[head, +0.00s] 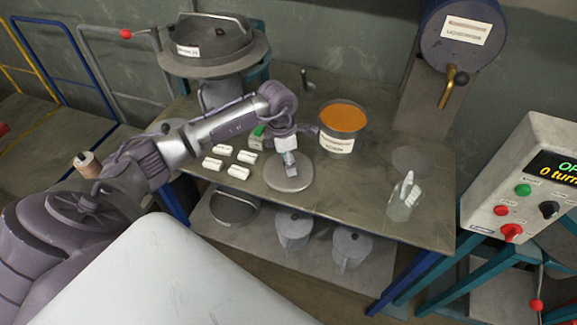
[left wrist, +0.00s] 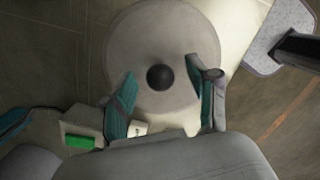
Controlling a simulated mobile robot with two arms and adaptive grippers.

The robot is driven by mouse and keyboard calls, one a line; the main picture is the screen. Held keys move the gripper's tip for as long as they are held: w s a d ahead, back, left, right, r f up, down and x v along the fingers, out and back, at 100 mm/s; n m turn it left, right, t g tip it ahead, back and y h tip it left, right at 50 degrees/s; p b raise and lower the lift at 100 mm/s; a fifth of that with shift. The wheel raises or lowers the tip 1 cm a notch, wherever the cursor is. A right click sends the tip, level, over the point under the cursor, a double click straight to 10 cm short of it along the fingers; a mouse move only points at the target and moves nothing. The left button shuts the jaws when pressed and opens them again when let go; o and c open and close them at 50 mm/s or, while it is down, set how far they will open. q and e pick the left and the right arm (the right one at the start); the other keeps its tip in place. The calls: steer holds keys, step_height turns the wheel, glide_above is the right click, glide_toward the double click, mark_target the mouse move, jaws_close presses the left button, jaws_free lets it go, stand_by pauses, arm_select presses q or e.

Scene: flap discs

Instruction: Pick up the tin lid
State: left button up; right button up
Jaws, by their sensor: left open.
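The tin lid (head: 283,184) is a round grey disc lying flat on the metal table. In the left wrist view the lid (left wrist: 150,30) shows a dark round knob (left wrist: 160,77) at its middle. My left gripper (head: 290,163) is above the lid, pointing down, and hides part of it in the head view. In the left wrist view the open fingers (left wrist: 160,69) appear on either side of the knob, with nothing gripped. I cannot tell whether they touch the lid. My right gripper is not in view.
An open tin (head: 337,145) with orange contents stands right of the lid. Several small white blocks (head: 239,172) lie left of it, near a box with green (head: 257,133). A clear jar (head: 401,208) stands near the front right edge. Grey jugs (head: 293,230) are on the lower shelf.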

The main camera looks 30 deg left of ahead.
arm_select(q)
steer(key=shift+f, duration=0.65)
jaws_close()
steer(key=shift+r, duration=0.1)
